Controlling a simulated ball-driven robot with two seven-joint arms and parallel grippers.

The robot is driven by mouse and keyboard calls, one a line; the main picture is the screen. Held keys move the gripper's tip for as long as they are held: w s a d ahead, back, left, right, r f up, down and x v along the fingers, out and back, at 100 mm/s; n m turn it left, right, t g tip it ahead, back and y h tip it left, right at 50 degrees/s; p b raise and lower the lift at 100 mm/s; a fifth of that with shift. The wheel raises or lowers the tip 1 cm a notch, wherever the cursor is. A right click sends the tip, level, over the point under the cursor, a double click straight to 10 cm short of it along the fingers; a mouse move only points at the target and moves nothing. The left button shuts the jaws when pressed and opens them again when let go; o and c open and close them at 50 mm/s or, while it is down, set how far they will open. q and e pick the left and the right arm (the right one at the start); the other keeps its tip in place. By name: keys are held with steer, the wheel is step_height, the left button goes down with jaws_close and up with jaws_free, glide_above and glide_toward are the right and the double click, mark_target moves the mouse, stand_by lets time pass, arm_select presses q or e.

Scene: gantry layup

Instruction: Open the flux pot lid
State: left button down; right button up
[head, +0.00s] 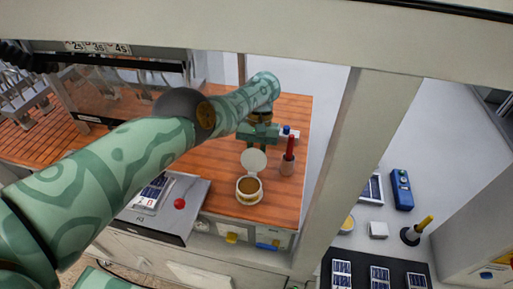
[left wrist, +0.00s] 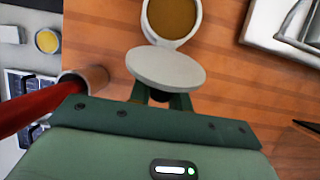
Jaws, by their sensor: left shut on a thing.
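The flux pot (head: 249,190) is a small white round pot with amber flux inside, standing on the wooden bench top. It also shows at the top of the left wrist view (left wrist: 173,20). Its white disc lid (head: 254,160) is raised and tilted up at the pot's far side, so the flux is uncovered. My left gripper (head: 260,140) is at the lid's far side, shut on the lid. In the left wrist view the lid (left wrist: 165,67) covers the fingertips, so the exact grip point is hidden. My right gripper is not in view.
A red-handled tool (head: 290,148) stands in a cup (head: 287,168) close right of the lid. A blue-capped item (head: 287,131) is behind it. A beige post (head: 360,150) rises at right.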

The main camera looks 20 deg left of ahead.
arm_select(q)
steer(key=shift+s+f, duration=0.1)
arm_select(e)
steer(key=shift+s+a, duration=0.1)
arm_select(q)
steer(key=c, duration=1.3)
jaws_free()
steer(key=shift+c, duration=0.2)
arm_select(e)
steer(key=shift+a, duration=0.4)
